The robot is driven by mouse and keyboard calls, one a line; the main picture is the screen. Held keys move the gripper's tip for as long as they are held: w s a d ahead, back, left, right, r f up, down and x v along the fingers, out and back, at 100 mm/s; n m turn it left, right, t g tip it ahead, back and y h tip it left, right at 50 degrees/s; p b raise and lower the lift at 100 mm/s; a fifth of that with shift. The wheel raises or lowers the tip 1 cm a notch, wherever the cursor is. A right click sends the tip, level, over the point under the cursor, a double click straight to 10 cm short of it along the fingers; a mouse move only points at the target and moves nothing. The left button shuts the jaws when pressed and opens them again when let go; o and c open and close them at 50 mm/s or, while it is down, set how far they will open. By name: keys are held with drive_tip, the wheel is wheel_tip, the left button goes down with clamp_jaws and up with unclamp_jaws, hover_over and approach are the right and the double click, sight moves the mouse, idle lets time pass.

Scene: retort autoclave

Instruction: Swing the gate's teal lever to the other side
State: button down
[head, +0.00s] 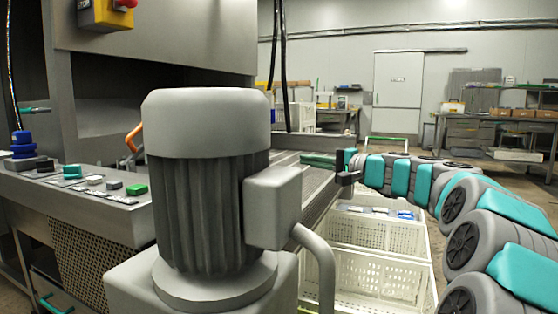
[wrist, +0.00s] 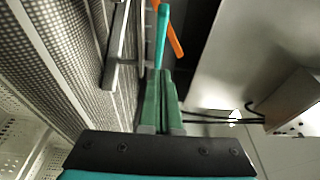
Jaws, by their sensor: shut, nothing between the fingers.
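The teal lever (wrist: 162,36) shows in the wrist view as a thin bar running up from just beyond my fingertips. An orange lever (wrist: 174,36) stands close to its right at a slant. My gripper (wrist: 160,76) has its green fingers shut together and empty, pointing at the lower end of the teal lever. I cannot tell whether they touch it. In the head view my gripper (head: 304,159) reaches left over the grey conveyor, behind the motor. The orange lever (head: 134,139) shows left of the motor; the gate's teal lever is not clearly visible there, likely hidden by the motor.
A large grey motor (head: 209,200) blocks the middle of the head view. A control panel (head: 95,205) with buttons is at left. White perforated crates (head: 378,262) stand below my arm. In the wrist view, a perforated metal surface (wrist: 60,45) lies left and a grey housing (wrist: 250,60) right.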

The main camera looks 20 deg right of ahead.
drive_tip(key=w+a, duration=0.5)
drive_tip(key=a, duration=0.1)
drive_tip(key=shift+b, duration=0.4)
drive_tip(key=shift+a, duration=0.1)
drive_tip(key=shift+w+a, duration=0.1)
drive_tip(key=shift+a, duration=1.05)
